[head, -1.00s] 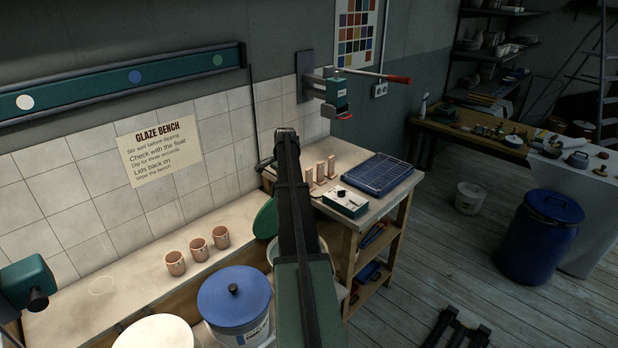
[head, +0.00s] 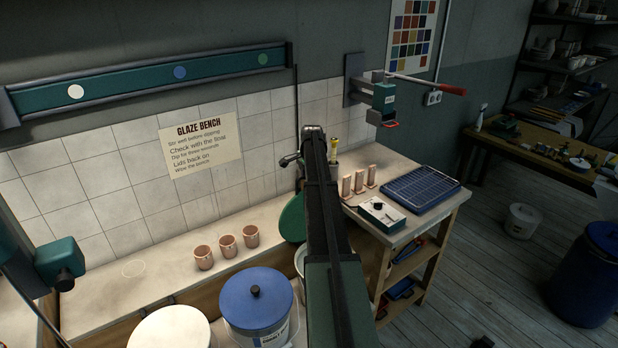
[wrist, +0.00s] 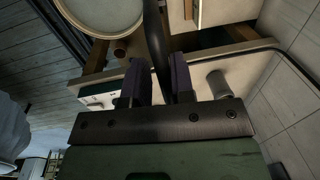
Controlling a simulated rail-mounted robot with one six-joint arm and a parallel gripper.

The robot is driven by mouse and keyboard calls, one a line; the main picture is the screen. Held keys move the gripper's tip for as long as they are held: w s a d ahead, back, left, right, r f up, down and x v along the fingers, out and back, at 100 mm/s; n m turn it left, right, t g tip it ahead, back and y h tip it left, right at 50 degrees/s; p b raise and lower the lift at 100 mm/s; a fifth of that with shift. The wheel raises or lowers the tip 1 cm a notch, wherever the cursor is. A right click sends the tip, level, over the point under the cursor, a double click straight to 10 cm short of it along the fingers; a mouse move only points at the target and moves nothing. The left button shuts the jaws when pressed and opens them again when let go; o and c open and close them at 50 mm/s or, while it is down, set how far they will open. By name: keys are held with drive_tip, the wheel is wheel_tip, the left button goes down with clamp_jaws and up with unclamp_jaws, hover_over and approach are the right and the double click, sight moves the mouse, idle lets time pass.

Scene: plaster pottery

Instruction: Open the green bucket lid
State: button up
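The green bucket lid (head: 292,217) stands tilted on edge beside the tiled wall, left of my arm in the head view, which hides its right part. The bucket (head: 299,262) shows only as a pale rim beside my arm. In the wrist view an open, pale round bucket (wrist: 103,14) lies at the upper left, uncovered. My gripper (wrist: 159,75) has dark purple fingers on both sides of a thin dark strip, which looks like the lid seen edge-on. The fingers appear closed on it. My arm hides the gripper in the head view.
A blue-lidded bucket (head: 256,303) and a pale-topped one (head: 168,331) stand left of my arm. Three clay cups (head: 228,246) sit on the bench. A small device (head: 382,213) and a blue rack (head: 420,190) lie to the right. A bent bar (wrist: 285,55) runs near the wall.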

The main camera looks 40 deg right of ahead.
drive_tip(key=shift+o, duration=1.1)
wheel_tip(320, 180, up, 11)
drive_tip(key=s+p, duration=0.1)
drive_tip(key=p, duration=0.9)
drive_tip(key=shift+f+p, duration=0.15)
drive_tip(key=shift+p, duration=0.2)
drive_tip(key=shift+a, duration=0.1)
